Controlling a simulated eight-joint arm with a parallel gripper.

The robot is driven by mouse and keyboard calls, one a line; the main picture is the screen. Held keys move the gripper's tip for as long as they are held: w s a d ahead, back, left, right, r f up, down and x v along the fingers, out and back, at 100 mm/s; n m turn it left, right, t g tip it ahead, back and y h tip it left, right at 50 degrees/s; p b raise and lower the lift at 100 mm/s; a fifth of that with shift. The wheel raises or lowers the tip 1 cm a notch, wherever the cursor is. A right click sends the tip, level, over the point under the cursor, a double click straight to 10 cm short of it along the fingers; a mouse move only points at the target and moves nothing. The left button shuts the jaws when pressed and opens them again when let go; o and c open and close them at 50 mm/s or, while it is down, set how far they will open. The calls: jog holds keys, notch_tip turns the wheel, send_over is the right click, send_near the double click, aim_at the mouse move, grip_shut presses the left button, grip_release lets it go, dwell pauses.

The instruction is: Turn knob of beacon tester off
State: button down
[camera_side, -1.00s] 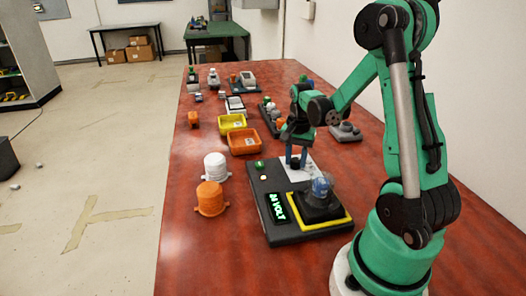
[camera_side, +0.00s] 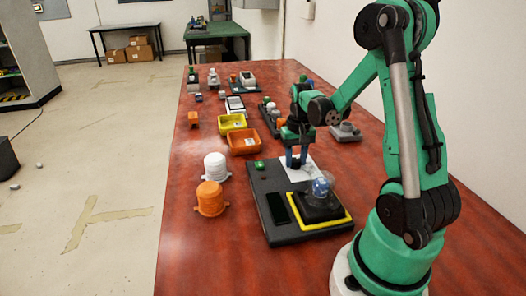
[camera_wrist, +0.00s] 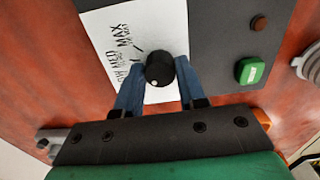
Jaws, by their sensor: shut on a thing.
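The beacon tester (camera_side: 275,221) is a dark flat box on the table, with a yellow-edged pad holding a clear-domed beacon (camera_side: 321,188). Its display (camera_side: 278,208) is dark. Its black round knob (camera_wrist: 160,68) sits on a white label marked with MED and MAX (camera_wrist: 112,40). A small light mark shows at the knob's lower left. My gripper (camera_wrist: 158,84) is shut on the knob, one blue finger on each side. A green button (camera_wrist: 252,71) is beside the label.
Several small devices stand farther back. The table's near left is clear.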

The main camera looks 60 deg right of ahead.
aim_at(296, 160)
dwell(0.3)
jog(key=c, duration=0.5)
grip_release()
jog(key=shift+r, duration=2.85)
jog(key=a+r+n+t, duration=0.1)
jog(key=a+n+t, duration=0.1)
jog(key=a, duration=0.5)
jog(key=a+r+n+t, duration=0.2)
jog(key=a+n, duration=0.2)
jog(key=a, duration=0.3)
jog(key=w+a+r+n+t, duration=0.1)
jog(key=a+r+n+t, duration=0.1)
jog(key=a, duration=0.5)
jog(key=shift+r+n+t, duration=0.15)
jog(key=shift+n+t, duration=0.35)
jog(key=shift+t, duration=0.1)
